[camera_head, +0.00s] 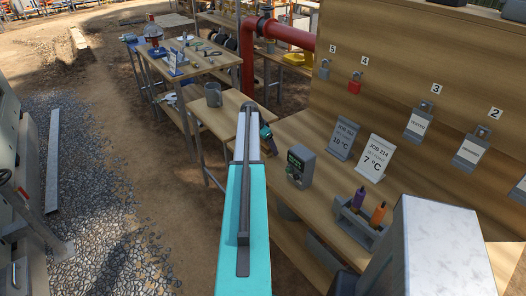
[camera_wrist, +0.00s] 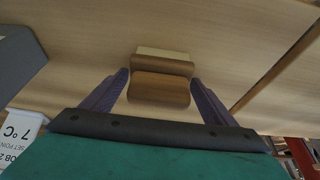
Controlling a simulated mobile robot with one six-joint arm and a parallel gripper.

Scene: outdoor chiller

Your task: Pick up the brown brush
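The brown brush (camera_wrist: 160,88) shows in the wrist view, a brown wooden block with a pale strip along its far side, against a wood-grain surface. My gripper (camera_wrist: 160,84) has its two purple fingers apart, one on each side of the brush. A narrow gap shows at the left finger. The right fingertip looks very close to the brush's edge, and I cannot tell whether it touches. In the head view I do not make out the brush or the fingers; my teal arm covers part of the bench there.
The bench bears a grey-green device (camera_head: 299,167), two signs reading 10 °C (camera_head: 342,138) and 7 °C (camera_head: 375,157), and a grey holder (camera_head: 357,222) with purple and orange tools. A wooden board with hanging padlocks (camera_head: 355,82) stands behind. A grey cup (camera_head: 213,94) stands farther off.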

